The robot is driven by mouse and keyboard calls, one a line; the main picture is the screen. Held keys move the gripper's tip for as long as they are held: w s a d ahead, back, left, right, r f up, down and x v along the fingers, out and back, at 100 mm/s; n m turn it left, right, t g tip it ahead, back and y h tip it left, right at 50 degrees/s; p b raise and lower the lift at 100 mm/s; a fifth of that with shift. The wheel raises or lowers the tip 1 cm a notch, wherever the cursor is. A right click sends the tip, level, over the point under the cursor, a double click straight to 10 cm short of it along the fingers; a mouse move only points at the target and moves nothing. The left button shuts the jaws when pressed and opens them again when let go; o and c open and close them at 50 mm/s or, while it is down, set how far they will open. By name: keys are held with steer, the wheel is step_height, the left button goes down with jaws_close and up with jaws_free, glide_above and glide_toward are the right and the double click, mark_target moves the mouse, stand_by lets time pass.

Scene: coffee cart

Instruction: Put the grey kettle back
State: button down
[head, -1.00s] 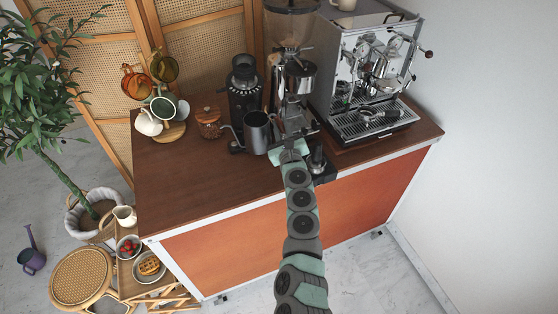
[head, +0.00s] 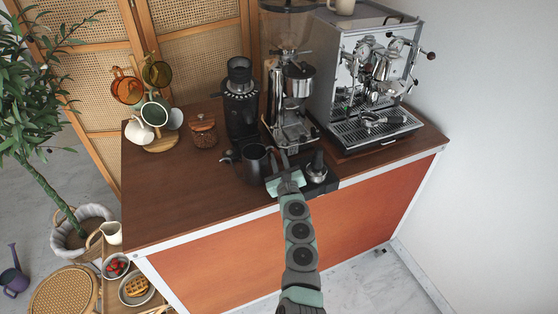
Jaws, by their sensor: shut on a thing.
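The grey kettle (head: 256,163) is upright at the front middle of the wooden counter, with its thin spout pointing left. My gripper (head: 278,164) is at the kettle's right side, shut on its handle. The fingers and handle overlap, so the exact grip is hard to see. I cannot tell whether the kettle's bottom touches the counter.
A black grinder (head: 240,100) stands behind the kettle, and a silver grinder (head: 292,100) behind my gripper. A tamper (head: 317,166) is just to the right. The espresso machine (head: 365,80) fills the right. A wooden-lidded jar (head: 203,132) and mug tree (head: 160,143) stand left. The front-left counter (head: 170,205) is clear.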

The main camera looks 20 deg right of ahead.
steer(key=shift+f, duration=0.15)
steer(key=c, duration=1.3)
jaws_free()
steer(key=shift+r, duration=0.3)
steer(key=shift+s+p, duration=0.2)
steer(key=shift+p, duration=0.1)
steer(key=p+v, duration=0.5)
steer(key=v, duration=0.6)
steer(key=shift+s+f, duration=0.1)
steer(key=shift+s, duration=0.15)
steer(key=shift+a, duration=0.1)
